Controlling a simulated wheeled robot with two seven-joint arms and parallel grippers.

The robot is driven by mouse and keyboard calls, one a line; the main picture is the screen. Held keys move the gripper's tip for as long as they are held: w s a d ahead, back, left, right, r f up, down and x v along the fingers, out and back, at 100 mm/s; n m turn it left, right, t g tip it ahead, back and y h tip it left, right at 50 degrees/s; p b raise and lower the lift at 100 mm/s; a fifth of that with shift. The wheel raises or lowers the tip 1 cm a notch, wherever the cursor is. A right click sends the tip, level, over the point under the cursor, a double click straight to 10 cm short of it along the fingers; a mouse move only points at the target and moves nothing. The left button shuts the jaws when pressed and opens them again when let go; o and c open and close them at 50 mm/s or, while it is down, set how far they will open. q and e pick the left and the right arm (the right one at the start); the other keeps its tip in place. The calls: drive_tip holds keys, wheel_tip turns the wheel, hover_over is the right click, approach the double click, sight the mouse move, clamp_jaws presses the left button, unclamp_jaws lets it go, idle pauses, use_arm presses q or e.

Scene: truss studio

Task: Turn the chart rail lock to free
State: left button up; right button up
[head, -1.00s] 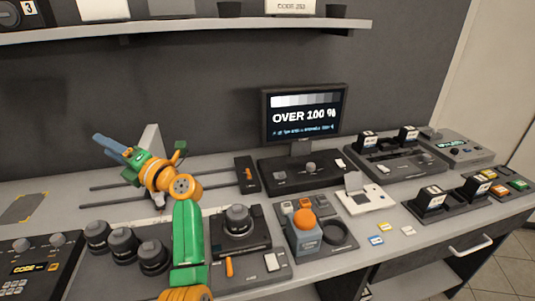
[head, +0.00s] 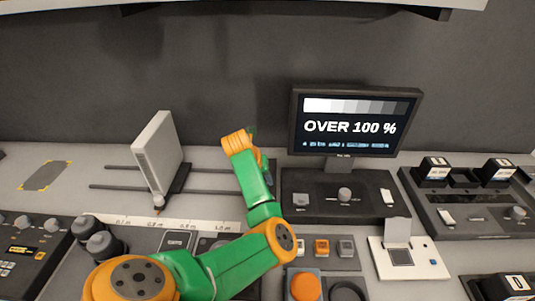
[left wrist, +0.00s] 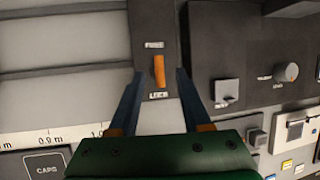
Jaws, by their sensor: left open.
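The chart rail lock is a dark block with an orange lever (left wrist: 159,70). In the left wrist view, FREE is printed above the lever and LOCK below it. The lever lies along the line between the labels; I cannot tell which end it is set to. My left gripper (left wrist: 158,77) is open, one blue finger on each side of the lever, with visible gaps. I cannot tell its height over the lever. In the head view my left arm hides the lever and the fingers. The white upright chart (head: 156,158) stands on the rails. My right gripper is not in view.
The monitor (head: 355,121) reads OVER 100 % above a dark control panel (head: 320,205) right of the lock. A printed scale (head: 185,223) runs in front of the rails. A card reader (head: 410,258) and black knobs (head: 103,244) stand nearer the front.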

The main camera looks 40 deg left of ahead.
use_arm(q)
drive_tip(key=x, duration=0.2)
drive_tip(key=shift+s+a+f, duration=0.1)
drive_tip(key=shift+a+f, duration=0.05)
drive_tip(key=shift+f, duration=0.2)
drive_tip(key=shift+w+f, duration=0.2)
drive_tip(key=shift+w, duration=0.15)
drive_tip(key=shift+s+r, duration=0.1)
drive_tip(key=shift+s, duration=0.05)
clamp_jaws()
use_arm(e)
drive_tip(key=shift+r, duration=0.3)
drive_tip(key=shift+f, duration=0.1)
